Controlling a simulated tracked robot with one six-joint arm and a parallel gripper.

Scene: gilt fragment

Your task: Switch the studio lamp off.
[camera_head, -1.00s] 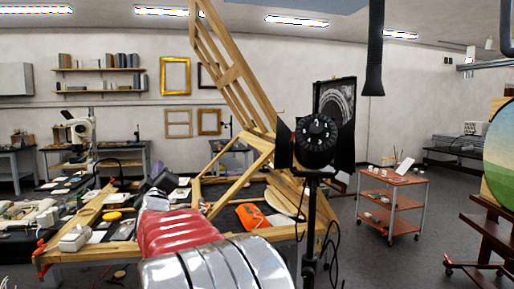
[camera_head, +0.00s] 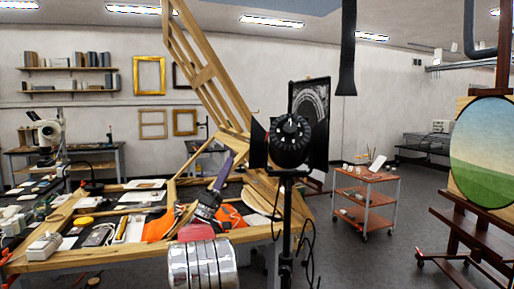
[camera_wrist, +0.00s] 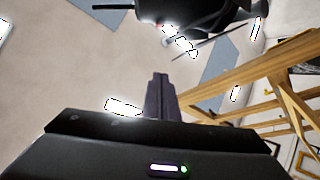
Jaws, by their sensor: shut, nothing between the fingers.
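The studio lamp (camera_head: 289,140) is a black head with side flaps on a black stand (camera_head: 286,225), upright near the middle of the head view. A round dial with white marks (camera_head: 291,133) faces the camera. My gripper (camera_head: 227,164) is to the left of the lamp and slightly lower in the picture, pointing up, apart from it in the picture. The wrist view shows the fingers (camera_wrist: 160,80) together with nothing between them. A black body (camera_wrist: 195,10) at the top of the wrist view is cut off; I cannot tell whether it is the lamp.
A workbench (camera_head: 140,259) with tools, papers and orange items stands at left. A tall wooden frame (camera_head: 210,70) leans behind the lamp. A black hanging duct (camera_head: 347,50) is above right. A red trolley (camera_head: 366,195) and an easel with a painting (camera_head: 485,150) stand at right.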

